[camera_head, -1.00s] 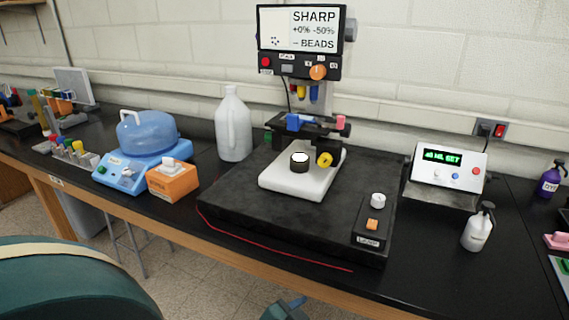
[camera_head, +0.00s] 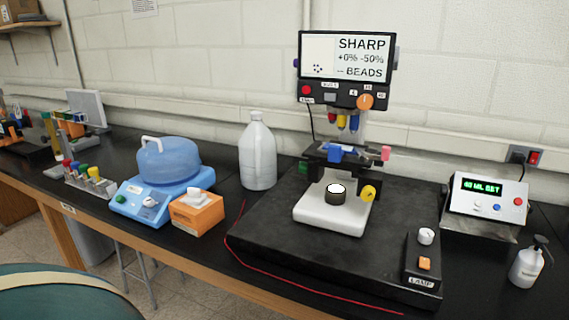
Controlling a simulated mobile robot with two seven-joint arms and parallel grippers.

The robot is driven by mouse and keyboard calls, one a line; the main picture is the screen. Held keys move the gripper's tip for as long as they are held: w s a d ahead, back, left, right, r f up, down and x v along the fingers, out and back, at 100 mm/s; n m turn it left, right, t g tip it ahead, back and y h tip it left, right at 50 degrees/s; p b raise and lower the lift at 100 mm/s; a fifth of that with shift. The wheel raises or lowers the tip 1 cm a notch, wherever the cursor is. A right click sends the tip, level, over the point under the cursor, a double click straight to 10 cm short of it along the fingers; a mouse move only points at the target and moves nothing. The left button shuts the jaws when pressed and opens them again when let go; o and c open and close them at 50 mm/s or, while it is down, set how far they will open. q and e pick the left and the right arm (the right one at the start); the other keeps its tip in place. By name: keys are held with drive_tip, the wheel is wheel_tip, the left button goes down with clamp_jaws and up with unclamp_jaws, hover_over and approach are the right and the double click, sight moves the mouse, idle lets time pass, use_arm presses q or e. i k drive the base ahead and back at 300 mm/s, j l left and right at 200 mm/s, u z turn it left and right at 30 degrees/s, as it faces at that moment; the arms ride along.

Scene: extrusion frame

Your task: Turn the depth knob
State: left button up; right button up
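The microscope-like instrument stands on a black slab (camera_head: 275,252) on the bench. Its screen (camera_head: 346,56) reads "SHARP, +0% -50%, -- BEADS". Below the screen, a panel carries an orange knob (camera_head: 365,102) and a red button (camera_head: 306,90). A yellow knob (camera_head: 368,193) sits at the right side of the white base (camera_head: 318,217), beside a dark cylinder with a bright top (camera_head: 336,194). A white knob (camera_head: 426,236) tops the lamp box (camera_head: 423,260). No knob has a readable "depth" label. Neither gripper is in view.
An orange tissue box (camera_head: 196,209), a blue device with a domed lid (camera_head: 168,160) and a white jug (camera_head: 257,155) stand left. A box with a green display (camera_head: 487,196) and a pump bottle (camera_head: 527,265) stand right. A green chair back (camera_head: 60,295) is at lower left.

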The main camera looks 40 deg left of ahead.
sight(303, 166)
drive_tip(key=j, duration=0.65)
drive_tip(key=k+j, duration=0.15)
drive_tip(key=j, duration=1.1)
drive_tip(key=k+j, duration=0.1)
drive_tip(key=j, duration=0.55)
drive_tip(key=z, duration=0.05)
